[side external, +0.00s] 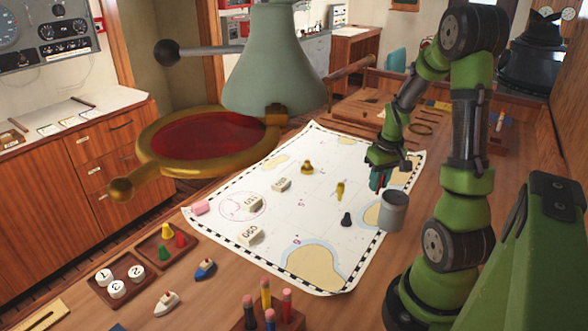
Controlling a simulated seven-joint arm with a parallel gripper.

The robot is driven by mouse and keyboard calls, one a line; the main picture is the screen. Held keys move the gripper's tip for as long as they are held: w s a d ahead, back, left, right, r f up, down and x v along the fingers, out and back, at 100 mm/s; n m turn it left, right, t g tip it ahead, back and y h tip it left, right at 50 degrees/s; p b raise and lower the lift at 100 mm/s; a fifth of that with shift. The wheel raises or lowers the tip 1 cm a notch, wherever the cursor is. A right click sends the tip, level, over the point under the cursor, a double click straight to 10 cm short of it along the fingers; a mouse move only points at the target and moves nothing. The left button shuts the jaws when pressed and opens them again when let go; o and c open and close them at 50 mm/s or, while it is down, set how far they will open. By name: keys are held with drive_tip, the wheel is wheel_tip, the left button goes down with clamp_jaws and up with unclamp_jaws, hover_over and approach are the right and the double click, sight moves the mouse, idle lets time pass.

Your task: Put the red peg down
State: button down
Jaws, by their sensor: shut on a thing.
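My gripper (378,178) is at the right part of the white chart (318,190), just behind the grey cup (393,211). Its teal fingers point down and are shut on the red peg, which they mostly hide; only a little red shows between them. I cannot tell whether the peg's lower end touches the chart. Another red piece (181,240) stands in the small wooden tray at the front left, beside a yellow and a green one.
A wooden holder with pencils (267,318) stands at the front. Bare chart lies left of my gripper.

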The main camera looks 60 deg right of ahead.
drive_tip(key=w+d, duration=0.3)
drive_tip(key=d, duration=0.1)
drive_tip(key=w+d+f, duration=0.1)
drive_tip(key=w+d, duration=0.2)
drive_tip(key=d, duration=0.1)
drive_tip(key=w+d, duration=0.4)
drive_tip(key=shift+f, duration=1.95)
drive_tip(key=shift+f, duration=0.2)
drive_tip(key=c, duration=1)
unclamp_jaws()
